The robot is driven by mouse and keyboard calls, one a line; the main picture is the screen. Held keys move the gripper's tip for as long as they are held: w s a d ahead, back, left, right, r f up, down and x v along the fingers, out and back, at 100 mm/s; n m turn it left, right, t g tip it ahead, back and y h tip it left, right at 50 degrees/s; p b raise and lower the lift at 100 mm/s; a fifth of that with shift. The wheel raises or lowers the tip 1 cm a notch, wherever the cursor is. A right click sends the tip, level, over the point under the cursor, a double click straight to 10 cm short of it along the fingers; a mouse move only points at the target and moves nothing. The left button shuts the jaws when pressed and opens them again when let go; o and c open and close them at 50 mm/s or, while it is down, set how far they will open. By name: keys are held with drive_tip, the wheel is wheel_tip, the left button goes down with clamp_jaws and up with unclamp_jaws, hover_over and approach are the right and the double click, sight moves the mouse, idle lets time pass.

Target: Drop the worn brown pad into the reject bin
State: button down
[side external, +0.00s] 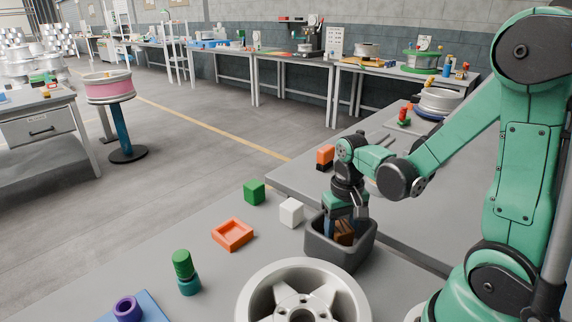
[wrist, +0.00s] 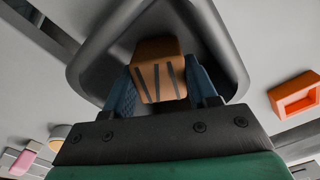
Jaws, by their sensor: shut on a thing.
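The worn brown pad (wrist: 158,70) has dark stripes on its face and sits between the two blue fingers of my gripper (wrist: 160,88) in the wrist view. My gripper is shut on it. In the side external view my gripper (side external: 345,228) points down into the dark grey reject bin (side external: 338,256), and the brown pad (side external: 344,232) shows inside the bin's opening, below the rim level. The bin's wall (wrist: 215,30) surrounds the pad in the wrist view. I cannot tell whether the pad touches the bin's floor.
A white cube (side external: 291,212), a green cube (side external: 254,192) and an orange tray (side external: 232,234) lie left of the bin. A silver wheel (side external: 303,295) lies in front. A green cylinder piece (side external: 184,270) stands further left. An orange block (side external: 325,156) is behind my gripper.

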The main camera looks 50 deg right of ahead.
drive_tip(key=shift+f, duration=0.25)
drive_tip(key=shift+c, duration=0.8)
unclamp_jaws()
drive_tip(key=shift+r, duration=2.8)
drive_tip(key=w+a+r+n+t, duration=0.2)
drive_tip(key=a+r+n+t, duration=0.3)
drive_tip(key=a+n+t, duration=0.1)
drive_tip(key=shift+w+a+r+t, duration=0.2)
drive_tip(key=shift+a+t, duration=0.4)
drive_tip(key=shift+a, duration=0.65)
